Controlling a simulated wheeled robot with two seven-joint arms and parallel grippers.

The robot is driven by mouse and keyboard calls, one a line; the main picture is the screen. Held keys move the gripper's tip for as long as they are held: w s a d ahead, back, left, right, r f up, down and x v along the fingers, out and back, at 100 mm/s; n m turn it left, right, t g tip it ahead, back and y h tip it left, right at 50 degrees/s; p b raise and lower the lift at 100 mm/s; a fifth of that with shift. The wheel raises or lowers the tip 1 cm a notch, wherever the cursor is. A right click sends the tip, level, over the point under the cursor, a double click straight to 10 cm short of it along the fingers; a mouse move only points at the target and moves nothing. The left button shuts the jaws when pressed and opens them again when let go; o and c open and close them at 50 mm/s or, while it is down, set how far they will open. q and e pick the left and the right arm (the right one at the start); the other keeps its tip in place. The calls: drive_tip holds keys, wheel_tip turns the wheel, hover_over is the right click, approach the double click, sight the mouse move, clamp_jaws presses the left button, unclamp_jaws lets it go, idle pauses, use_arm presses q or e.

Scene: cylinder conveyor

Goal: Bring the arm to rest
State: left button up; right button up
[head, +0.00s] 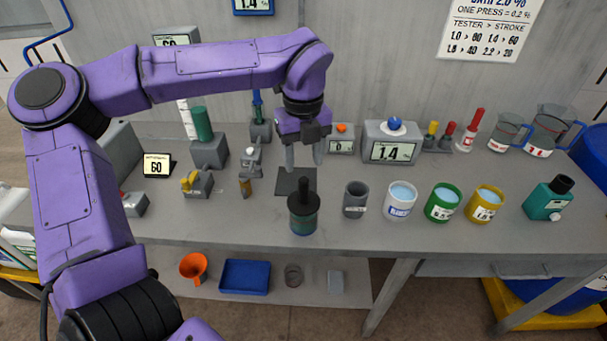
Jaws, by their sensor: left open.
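My left arm, purple, comes in from the left and arches over the bench. My left gripper (304,155) points down with its fingers apart and nothing between them. It is above the back of a dark square pad (288,180) on the bench. A dark green bottle with a black pump top (303,213) stands upright in front of the pad, apart from the fingers. My right gripper is not in view.
The grey bench (260,235) holds a grey cup (355,199), white, green and yellow cups, and a teal bottle (548,199) to the right. A display reading 1.4 (392,150) stands behind. Small fixtures stand left of the gripper. A blue tray (245,277) lies on the lower shelf.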

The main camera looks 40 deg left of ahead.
use_arm(q)
drive_tip(key=shift+r, duration=0.2)
drive_tip(key=shift+r, duration=0.1)
idle(0.4)
